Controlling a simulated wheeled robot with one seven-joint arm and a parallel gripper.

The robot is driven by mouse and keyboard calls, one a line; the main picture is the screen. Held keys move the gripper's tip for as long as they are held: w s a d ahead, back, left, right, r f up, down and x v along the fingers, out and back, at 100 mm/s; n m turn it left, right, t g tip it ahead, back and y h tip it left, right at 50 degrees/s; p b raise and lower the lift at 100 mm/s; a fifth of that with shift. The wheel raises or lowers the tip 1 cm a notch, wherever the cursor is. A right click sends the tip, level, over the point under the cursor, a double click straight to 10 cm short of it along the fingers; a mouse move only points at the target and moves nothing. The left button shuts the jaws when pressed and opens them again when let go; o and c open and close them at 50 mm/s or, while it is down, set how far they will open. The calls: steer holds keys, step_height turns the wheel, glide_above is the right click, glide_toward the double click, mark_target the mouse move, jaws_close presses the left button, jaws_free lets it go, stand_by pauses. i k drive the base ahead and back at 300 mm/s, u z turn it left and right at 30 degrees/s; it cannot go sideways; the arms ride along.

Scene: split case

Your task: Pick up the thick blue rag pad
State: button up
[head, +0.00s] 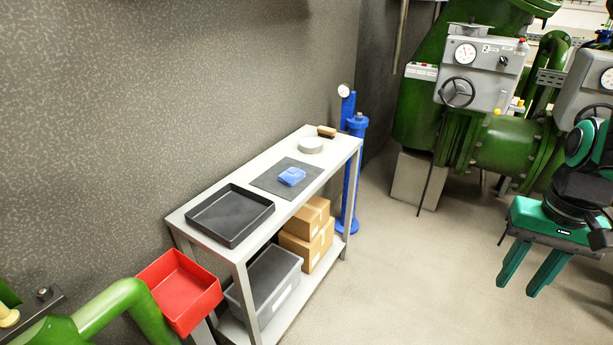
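The thick blue rag pad (291,176) lies on a dark grey mat (268,183) on the top of a light grey shelf table (242,258). My gripper (526,278) is at the right of the view, well apart from the pad and to the right of the table. Its two green fingers point downward with a gap between them. It is open and I see nothing between the fingers. The pad is in full view.
On the table top, a black tray (230,237) is left of the mat; a round grey disc (311,145) and a brush (326,132) are right of it. Cartons (308,247) and a grey bin (265,288) fill the lower shelf. Blue posts (353,170) stand behind. Floor right of the table is clear.

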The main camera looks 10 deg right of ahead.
mark_target(292, 175)
steer(key=z, duration=0.05)
steer(key=i, duration=1)
steer(key=u, duration=0.05)
